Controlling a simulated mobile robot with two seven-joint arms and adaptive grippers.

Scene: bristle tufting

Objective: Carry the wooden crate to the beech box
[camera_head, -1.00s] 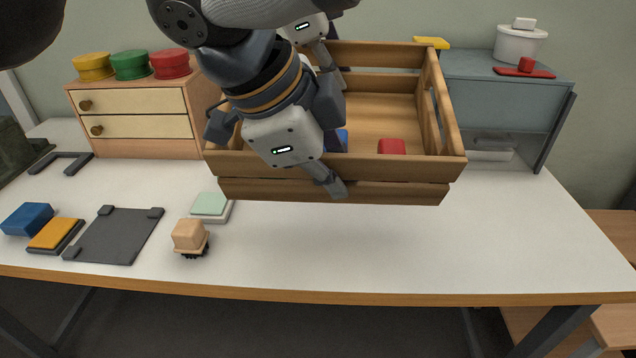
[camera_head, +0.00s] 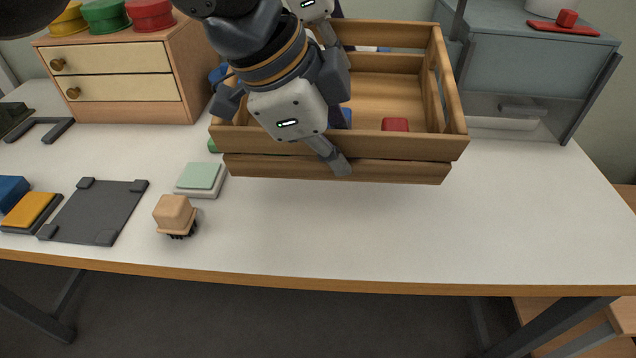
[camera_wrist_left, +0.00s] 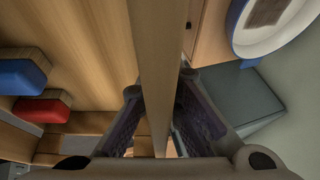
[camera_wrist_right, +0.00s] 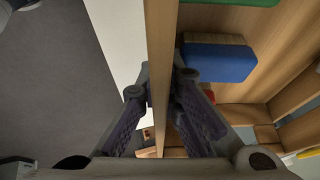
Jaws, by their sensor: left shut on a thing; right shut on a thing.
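The wooden crate (camera_head: 300,168) has slatted walls and hangs level over the white table. A blue block (camera_head: 345,118) and a red block (camera_head: 395,124) lie inside. My left gripper (camera_head: 338,48) is shut on its far wall; the left wrist view shows this wall's rim (camera_wrist_left: 155,60) between the fingers. My right gripper (camera_head: 338,165) is shut on the near wall, whose rim also shows in the right wrist view (camera_wrist_right: 160,60). My right wrist hides part of the crate. I cannot tell for sure which thing is the beech box; a light-wood drawer unit (camera_head: 188,75) stands at the back left.
A grey cabinet (camera_head: 530,65) stands at the back right. A dark plate (camera_head: 95,212), a green-topped pad (camera_head: 202,178) and a bristled block (camera_head: 175,213) lie on the table's left. The table's right front (camera_head: 480,235) is clear. Wooden furniture (camera_head: 565,310) stands below its right edge.

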